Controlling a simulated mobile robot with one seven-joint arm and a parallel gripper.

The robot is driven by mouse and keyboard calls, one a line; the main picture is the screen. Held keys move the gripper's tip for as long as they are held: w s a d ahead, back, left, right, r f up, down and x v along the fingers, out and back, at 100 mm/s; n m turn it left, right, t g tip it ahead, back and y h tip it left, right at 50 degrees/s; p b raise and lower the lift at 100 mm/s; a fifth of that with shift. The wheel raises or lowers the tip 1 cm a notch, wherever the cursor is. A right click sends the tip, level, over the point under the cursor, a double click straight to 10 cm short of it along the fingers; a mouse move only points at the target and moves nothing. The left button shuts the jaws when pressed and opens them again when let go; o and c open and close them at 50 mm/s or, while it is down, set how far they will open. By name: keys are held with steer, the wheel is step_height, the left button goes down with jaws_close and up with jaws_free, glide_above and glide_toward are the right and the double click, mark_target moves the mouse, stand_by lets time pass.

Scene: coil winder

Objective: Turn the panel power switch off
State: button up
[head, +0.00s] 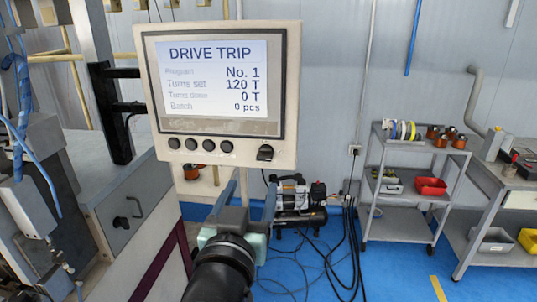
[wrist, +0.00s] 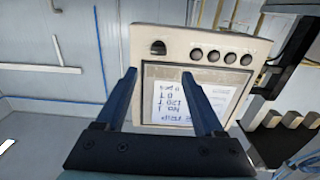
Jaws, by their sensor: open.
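The control panel (head: 220,95) has a lit screen (head: 212,78) reading DRIVE TRIP, No. 1, 120 T set, 0 T done. A dark power switch (head: 265,153) sits at the panel's lower right, apart from a row of several round black buttons (head: 200,145). My gripper (head: 252,186) is open and empty, just below the panel's lower edge. In the wrist view the panel appears upside down; the switch (wrist: 158,47) lies beyond and between my open fingertips (wrist: 159,72). I see no contact with it. Its on or off position is too small to tell.
A winding machine and grey cabinet (head: 130,205) stand at the left. An air compressor (head: 298,200) and black cables lie on the blue floor behind. A grey cart (head: 400,205) and a workbench (head: 505,190) are at the right.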

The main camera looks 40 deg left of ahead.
mark_target(264, 157)
steer(key=p+x, duration=0.1)
steer(key=x, duration=0.4)
steer(key=p+x, duration=0.1)
steer(key=x, duration=0.3)
steer(key=shift+w+r, duration=0.2)
steer(key=shift+w, duration=0.2)
steer(key=shift+p+x, duration=0.3)
steer(key=shift+x, duration=0.55)
steer(key=shift+w, duration=0.1)
steer(key=shift+c, duration=0.3)
jaws_close()
